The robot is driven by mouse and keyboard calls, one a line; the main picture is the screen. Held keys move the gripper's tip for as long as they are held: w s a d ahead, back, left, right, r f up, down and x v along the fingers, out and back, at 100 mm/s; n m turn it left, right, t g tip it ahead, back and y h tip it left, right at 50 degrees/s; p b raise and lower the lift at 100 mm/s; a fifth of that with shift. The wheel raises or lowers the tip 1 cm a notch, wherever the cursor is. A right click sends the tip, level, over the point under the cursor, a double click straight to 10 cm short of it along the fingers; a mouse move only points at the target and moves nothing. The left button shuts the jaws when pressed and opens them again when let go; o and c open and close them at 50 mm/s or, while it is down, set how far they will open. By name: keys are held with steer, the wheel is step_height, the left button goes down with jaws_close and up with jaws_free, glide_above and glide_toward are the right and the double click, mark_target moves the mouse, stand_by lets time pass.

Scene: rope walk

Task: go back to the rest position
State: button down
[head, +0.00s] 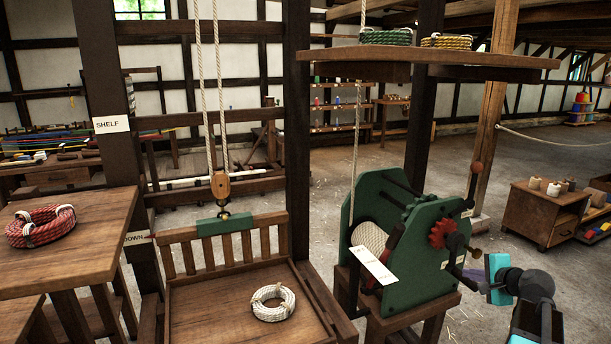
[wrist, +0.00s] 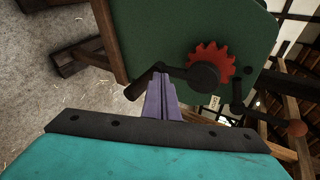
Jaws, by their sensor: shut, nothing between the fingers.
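My gripper (wrist: 160,98) is shut and empty. Its purple fingers lie together in the wrist view, in front of the green winch (wrist: 145,35). In the head view my gripper (head: 474,276) is at the lower right, just right of the winch (head: 416,275). A dark crank handle (wrist: 143,84) shows just left of the fingertips in the wrist view. I cannot tell whether the fingers touch it.
The winch's red gear (head: 439,234) faces my gripper. A wooden lift platform (head: 205,305) holding a white rope coil (head: 272,302) stands left of the winch. A red rope coil (head: 40,225) lies on the left table. A small cabinet (head: 545,215) stands at right; floor between is open.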

steer(key=s+a+f+n+g+y, duration=0.1)
steer(key=s+a+f+n+g, duration=0.25)
steer(key=a+f, duration=0.7)
steer(key=s+a+f+n+g+y, duration=0.1)
steer(key=s+a+f+n+g, duration=0.15)
steer(key=s+a+f, duration=0.7)
steer(key=w+a+f+n+g+y, duration=0.1)
steer(key=a+f+n+g, duration=0.35)
steer(key=f, duration=1.05)
steer(key=s+a+f+n+g+h, duration=0.1)
steer(key=s+a+f+n+g, duration=0.1)
steer(key=s+f, duration=0.3)
steer(key=s+a+f+n+g+h, duration=0.1)
steer(key=s+a+f, duration=0.4)
steer(key=s, duration=0.9)
steer(key=s+a+f+n+g+h, duration=0.1)
steer(key=s+a+f+n+g, duration=0.2)
steer(key=s+f, duration=0.3)
steer(key=s+a+n, duration=0.1)
steer(key=s, duration=0.3)
steer(key=shift+s+a+f+n+h, duration=0.25)
steer(key=shift+n+h, duration=0.05)
steer(key=shift+n, duration=0.05)
